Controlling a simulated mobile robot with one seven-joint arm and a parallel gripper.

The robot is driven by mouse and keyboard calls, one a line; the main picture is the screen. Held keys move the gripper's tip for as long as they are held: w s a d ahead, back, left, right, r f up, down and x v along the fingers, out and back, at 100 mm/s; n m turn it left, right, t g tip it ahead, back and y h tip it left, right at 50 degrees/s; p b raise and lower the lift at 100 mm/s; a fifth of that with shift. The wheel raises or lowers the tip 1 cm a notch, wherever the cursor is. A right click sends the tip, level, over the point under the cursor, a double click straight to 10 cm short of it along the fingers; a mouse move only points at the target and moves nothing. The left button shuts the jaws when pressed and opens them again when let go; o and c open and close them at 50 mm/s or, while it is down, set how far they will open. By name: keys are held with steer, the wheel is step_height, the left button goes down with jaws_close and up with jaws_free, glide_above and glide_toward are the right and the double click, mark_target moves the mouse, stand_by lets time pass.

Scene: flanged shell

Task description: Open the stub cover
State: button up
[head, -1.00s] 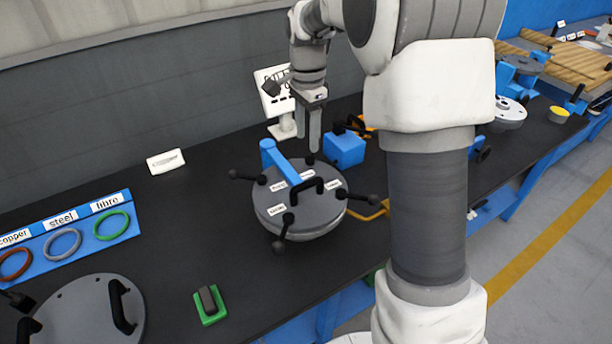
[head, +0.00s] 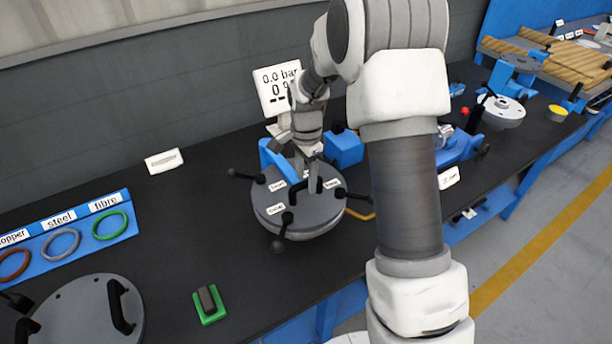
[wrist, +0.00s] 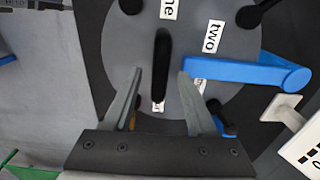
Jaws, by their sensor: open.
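The stub cover (head: 268,207) is a round grey lid with a black bar handle, white labels and several black-knobbed clamps (head: 287,225) around its rim. A blue arm (head: 272,156) reaches over it; in the wrist view this blue arm (wrist: 235,70) lies to the right. My gripper (head: 308,182) is over the cover, pointing down, with its jaws open. In the wrist view the black handle (wrist: 162,60) lies between the two fingers (wrist: 160,74), with a gap on either side. How deep the fingers reach around it is unclear. My gripper partly hides the handle in the head view.
A display reading 0.0 bar (head: 272,90) stands behind the cover, and a blue block (head: 346,148) beside it. At left are a blue gasket rack (head: 70,232) and another grey disc with a handle (head: 85,315). A green-based item (head: 209,303) lies in front. Bench between is clear.

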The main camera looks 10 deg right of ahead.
steer(key=shift+c, duration=0.3)
jaws_close()
stand_by(1.1)
